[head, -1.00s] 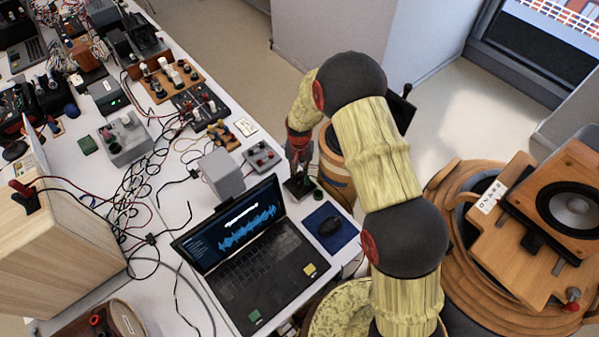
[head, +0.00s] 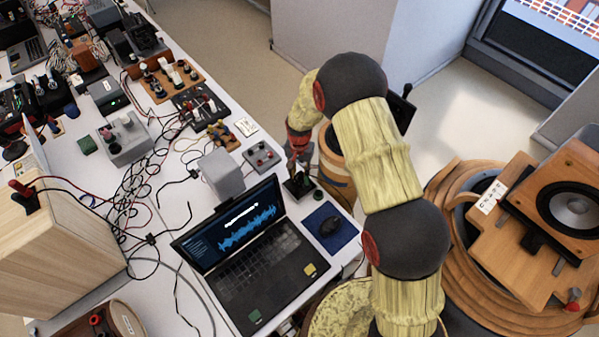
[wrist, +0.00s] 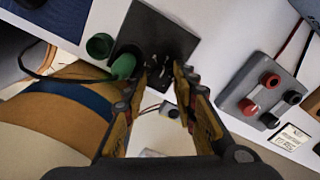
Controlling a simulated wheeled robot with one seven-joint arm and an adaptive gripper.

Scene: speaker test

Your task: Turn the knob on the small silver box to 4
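My gripper (wrist: 166,68) points down over a small dark square plate or box (wrist: 158,28) in the wrist view. Its fingers are apart, with a gap between them. Small pale marks show on the dark surface between the tips; whether a knob stands there I cannot tell. A green cylinder (wrist: 123,66) is just left of the left finger. In the head view my gripper (head: 296,172) is above the dark box (head: 299,188), right of the laptop. A small grey box (head: 263,156) with red and dark round tops is beside it. No 4 is readable.
A laptop (head: 255,262), a mouse (head: 330,226) on a blue pad and a silver box (head: 221,172) stand close by. Loose cables (head: 130,185) cover the table's middle. A larger grey box with knobs (head: 125,140) is farther left. A wooden barrel (wrist: 50,120) is close to my gripper's left.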

